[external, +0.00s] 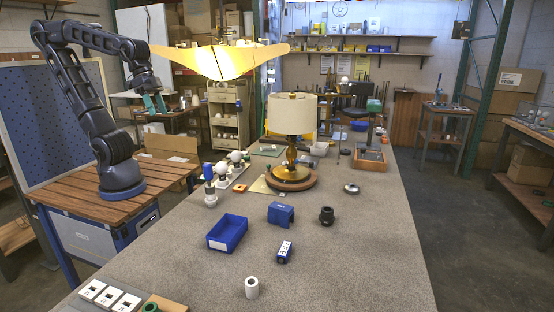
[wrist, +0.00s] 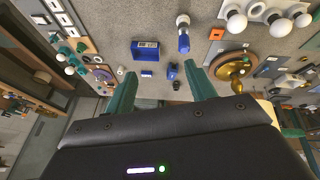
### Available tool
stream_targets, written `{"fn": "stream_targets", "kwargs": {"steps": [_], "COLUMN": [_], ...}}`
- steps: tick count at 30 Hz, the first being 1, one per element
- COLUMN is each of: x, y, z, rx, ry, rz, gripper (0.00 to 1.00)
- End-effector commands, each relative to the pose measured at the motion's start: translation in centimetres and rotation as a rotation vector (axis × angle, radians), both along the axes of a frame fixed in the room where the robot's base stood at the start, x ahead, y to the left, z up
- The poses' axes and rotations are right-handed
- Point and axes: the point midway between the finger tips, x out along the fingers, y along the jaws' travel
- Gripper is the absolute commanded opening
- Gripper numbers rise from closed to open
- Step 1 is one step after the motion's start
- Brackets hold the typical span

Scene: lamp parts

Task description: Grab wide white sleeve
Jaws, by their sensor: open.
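A short white sleeve (external: 251,288) with a dark bore stands upright on the grey worktop, near its front edge in the external view. In the wrist view, a small pale cylinder that looks like this sleeve (wrist: 120,70) shows just above the left fingertip.
A blue bin (external: 227,232), a blue bracket (external: 281,213), a blue block (external: 285,252) and a black collar (external: 326,215) are on the worktop beyond the sleeve. A lamp (external: 292,125) stands farther back. White switch plates (external: 110,296) lie left of the sleeve. The worktop's right side is clear.

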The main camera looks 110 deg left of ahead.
Motion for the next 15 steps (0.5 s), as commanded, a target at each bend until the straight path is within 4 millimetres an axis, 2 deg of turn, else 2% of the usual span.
{"fn": "stream_targets", "kwargs": {"steps": [1, 8, 15], "x": [1.4, 7.4, 13.9], "y": [-0.5, -2.6, -5.2], "z": [0.1, 0.2, -0.7], "rx": [-0.034, -0.198, -0.348], "ry": [0.012, 0.065, 0.132], "rz": [0.040, 0.271, 0.524], "gripper": [0.55, 0.55, 0.55]}}
